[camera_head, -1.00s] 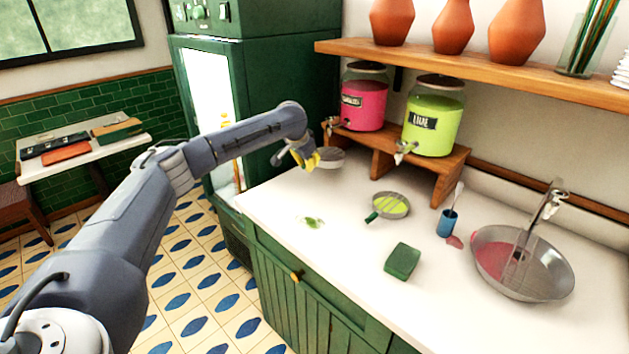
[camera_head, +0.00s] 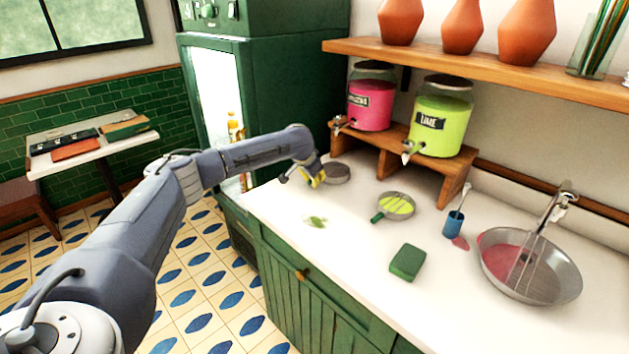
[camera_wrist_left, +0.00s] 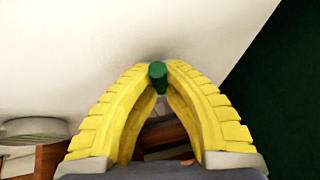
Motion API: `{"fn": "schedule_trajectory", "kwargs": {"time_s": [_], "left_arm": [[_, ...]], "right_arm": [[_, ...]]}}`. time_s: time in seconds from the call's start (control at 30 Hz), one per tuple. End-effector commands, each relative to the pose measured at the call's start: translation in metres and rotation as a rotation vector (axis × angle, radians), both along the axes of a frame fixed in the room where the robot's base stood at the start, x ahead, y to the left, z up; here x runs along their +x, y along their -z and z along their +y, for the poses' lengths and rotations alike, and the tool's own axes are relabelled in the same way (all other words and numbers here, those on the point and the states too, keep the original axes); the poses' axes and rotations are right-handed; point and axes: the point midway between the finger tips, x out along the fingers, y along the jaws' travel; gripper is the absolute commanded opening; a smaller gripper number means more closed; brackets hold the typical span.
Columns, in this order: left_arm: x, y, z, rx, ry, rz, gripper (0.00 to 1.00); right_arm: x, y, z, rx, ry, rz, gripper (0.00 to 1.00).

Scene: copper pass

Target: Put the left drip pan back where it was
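The left drip pan (camera_head: 336,174) is a grey round pan at the counter's far left end, below and left of the pink jar's tap. My left gripper (camera_head: 316,174) is beside it, with yellow fingers. In the left wrist view the fingertips (camera_wrist_left: 158,76) close around a green handle end (camera_wrist_left: 157,72). Whether the pan rests on the counter or hangs just above it is unclear. A second drip pan (camera_head: 397,206), with lime-coloured liquid and a green handle, lies in front of the lime jar (camera_head: 440,120). My right gripper is not in view.
A wooden stand (camera_head: 455,178) carries the lime jar and pink jar (camera_head: 370,100). On the counter are a green wet patch (camera_head: 315,222), green sponge (camera_head: 407,262), blue cup (camera_head: 453,224) and sink (camera_head: 555,275). A grey round object (camera_wrist_left: 35,128) shows in the left wrist view.

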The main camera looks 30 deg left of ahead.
Motion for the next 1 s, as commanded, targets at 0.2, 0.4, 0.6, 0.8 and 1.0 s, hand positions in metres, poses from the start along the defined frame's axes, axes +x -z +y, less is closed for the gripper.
{"fn": "schedule_trajectory", "kwargs": {"time_s": [0.2,0.4,0.6,0.8,1.0], "left_arm": [[0.000,0.002,0.000,0.000,0.000,0.000,0.14],[0.000,0.002,0.000,0.000,0.000,0.000,0.28],[0.000,0.000,0.000,0.000,0.000,-0.001,0.28],[-0.008,-0.016,-0.001,-0.001,0.002,-0.002,0.28],[-0.025,-0.047,-0.003,0.000,0.002,-0.003,0.28]], "right_arm": [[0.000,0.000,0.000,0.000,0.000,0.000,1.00],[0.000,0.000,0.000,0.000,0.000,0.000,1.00],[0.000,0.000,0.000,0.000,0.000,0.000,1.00],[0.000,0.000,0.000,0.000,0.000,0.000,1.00],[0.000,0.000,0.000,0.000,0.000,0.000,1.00]]}}
